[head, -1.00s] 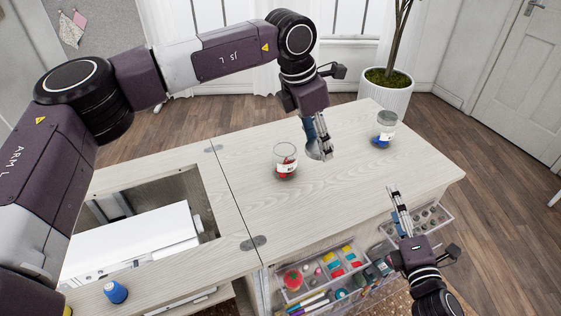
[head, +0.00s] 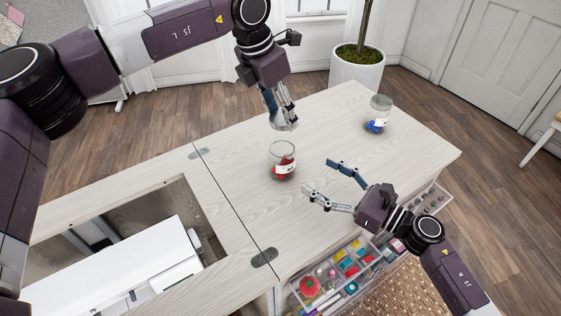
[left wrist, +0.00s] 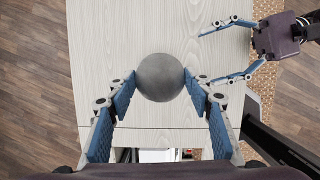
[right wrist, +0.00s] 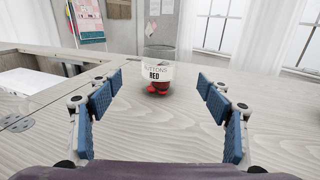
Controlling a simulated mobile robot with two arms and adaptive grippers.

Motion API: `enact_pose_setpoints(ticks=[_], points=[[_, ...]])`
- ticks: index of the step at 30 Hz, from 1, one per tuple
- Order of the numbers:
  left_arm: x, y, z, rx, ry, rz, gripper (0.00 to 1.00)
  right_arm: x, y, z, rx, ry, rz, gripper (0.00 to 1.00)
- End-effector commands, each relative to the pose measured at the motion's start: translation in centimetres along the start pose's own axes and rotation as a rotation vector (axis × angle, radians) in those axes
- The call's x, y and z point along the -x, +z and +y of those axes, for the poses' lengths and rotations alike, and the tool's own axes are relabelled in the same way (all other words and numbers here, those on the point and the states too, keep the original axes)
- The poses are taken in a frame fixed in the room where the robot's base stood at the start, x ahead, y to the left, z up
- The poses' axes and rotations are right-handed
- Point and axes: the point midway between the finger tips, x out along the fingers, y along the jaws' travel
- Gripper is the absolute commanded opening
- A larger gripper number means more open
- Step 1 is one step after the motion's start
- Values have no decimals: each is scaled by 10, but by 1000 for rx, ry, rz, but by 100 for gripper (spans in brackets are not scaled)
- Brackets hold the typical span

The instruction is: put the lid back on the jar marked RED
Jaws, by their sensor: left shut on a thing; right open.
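The glass jar marked RED (head: 282,163) stands upright and open-topped on the cabinet top, with red buttons inside. In the right wrist view its label reads RED (right wrist: 154,74). My left gripper (head: 285,115) is shut on a round grey lid (head: 283,123), held above the table behind the jar. The lid (left wrist: 160,77) also shows between its fingers in the left wrist view and hides what is below it. My right gripper (head: 322,180) is open and empty, to the right of the jar and facing it, with the jar ahead between its fingers in the right wrist view.
A second jar (head: 378,113) with blue contents stands at the back right. Open drawers (head: 318,300) with sewing things stick out at the front. A sunken white machine (head: 140,265) fills the left opening. The cabinet top (head: 405,150) is clear at right.

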Motion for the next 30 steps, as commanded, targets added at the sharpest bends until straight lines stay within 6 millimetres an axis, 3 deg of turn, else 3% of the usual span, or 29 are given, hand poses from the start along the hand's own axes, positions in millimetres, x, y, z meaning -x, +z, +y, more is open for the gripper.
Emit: enact_pose_setpoints(ticks=[7, 21, 30], points=[[0, 0, 0, 0, 0, 0, 40, -14, 1, 0, -2, -1, -4, 72], [0, 0, 0, 0, 0, 0, 40, -98, 2, 0, -4, -2, -4, 72], [0, 0, 0, 0, 0, 0, 40, -120, 1, 0, -3, -2, -2, 72]])
